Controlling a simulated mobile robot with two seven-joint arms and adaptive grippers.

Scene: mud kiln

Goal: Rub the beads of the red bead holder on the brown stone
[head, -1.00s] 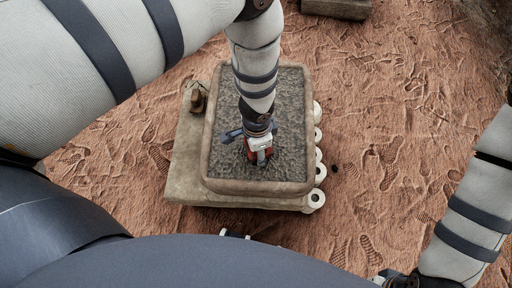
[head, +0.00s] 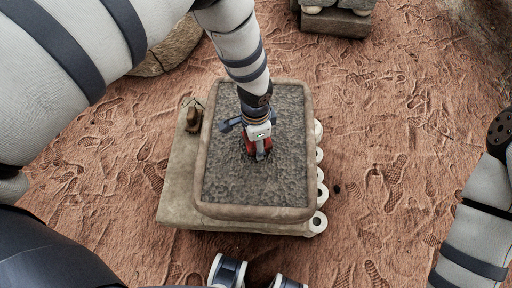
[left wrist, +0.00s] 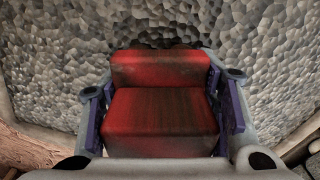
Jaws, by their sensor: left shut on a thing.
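The red bead holder (head: 251,148) is in my left gripper (head: 258,150), over the middle of a grey, rough-topped slab with a brown rim (head: 203,165). In the left wrist view the holder (left wrist: 160,112) shows as a red stepped block between the fingers (left wrist: 160,120), which are shut on it. The rough grey surface (left wrist: 60,60) lies close beyond it. Its beads are hidden, and I cannot tell whether they touch the surface. A small brown lump (head: 193,118), possibly a stone, sits left of the slab.
The slab rests on a pale stone base (head: 180,190). Several white rings (head: 319,222) line its right side. A stone block (head: 336,22) stands at the back, and a rounded stone (head: 170,50) at the back left.

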